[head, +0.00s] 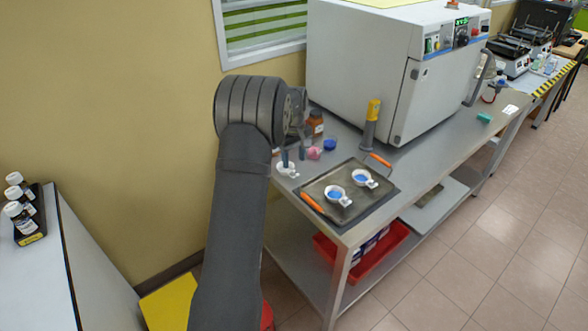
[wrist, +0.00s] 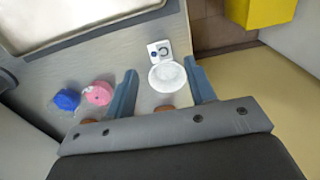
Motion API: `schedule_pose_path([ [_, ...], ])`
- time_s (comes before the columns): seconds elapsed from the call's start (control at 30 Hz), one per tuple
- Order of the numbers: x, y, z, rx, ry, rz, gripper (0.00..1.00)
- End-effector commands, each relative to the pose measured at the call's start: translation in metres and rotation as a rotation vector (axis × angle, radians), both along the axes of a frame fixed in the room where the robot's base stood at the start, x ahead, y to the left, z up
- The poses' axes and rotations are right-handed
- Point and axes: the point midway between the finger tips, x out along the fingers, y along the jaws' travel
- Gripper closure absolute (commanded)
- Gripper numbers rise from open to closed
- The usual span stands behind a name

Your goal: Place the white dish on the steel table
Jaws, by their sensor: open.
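In the wrist view the same dish (wrist: 167,77) lies between my two blue-grey fingers, with a gap on each side. My gripper (head: 293,157) is open, its fingers pointing down at the dish. It also shows in the wrist view (wrist: 163,88). Two more white dishes, the left one (head: 338,195) and the right one (head: 364,178), hold blue contents and sit on the tray.
The dark tray (head: 325,188) has orange handles. A pink object (head: 314,153), a blue object (head: 329,145) and a brown bottle (head: 316,124) stand close behind my gripper. A yellow-topped grey tool (head: 371,125) and a large white oven (head: 370,70) stand farther back.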

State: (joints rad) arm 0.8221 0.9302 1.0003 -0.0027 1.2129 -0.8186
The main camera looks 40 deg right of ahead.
Motion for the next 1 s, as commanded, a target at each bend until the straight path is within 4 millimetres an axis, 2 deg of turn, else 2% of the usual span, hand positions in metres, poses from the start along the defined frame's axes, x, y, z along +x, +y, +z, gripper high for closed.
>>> schedule_pose_path([
  [0.03, 0.001, -0.001, 0.012, -0.003, -0.003, 0.000, 0.50],
  [0.2, 0.001, 0.000, 0.040, -0.002, -0.002, 0.000, 0.50],
  [0.4, 0.000, 0.000, 0.054, 0.000, 0.000, 0.000, 0.50],
  [0.77, 0.000, 0.000, 0.054, 0.000, 0.000, 0.000, 0.50],
  [0.87, 0.000, 0.000, 0.047, 0.002, 0.002, 0.000, 0.50],
  [1.0, 0.000, 0.000, 0.029, 0.002, 0.002, 0.000, 0.50],
])
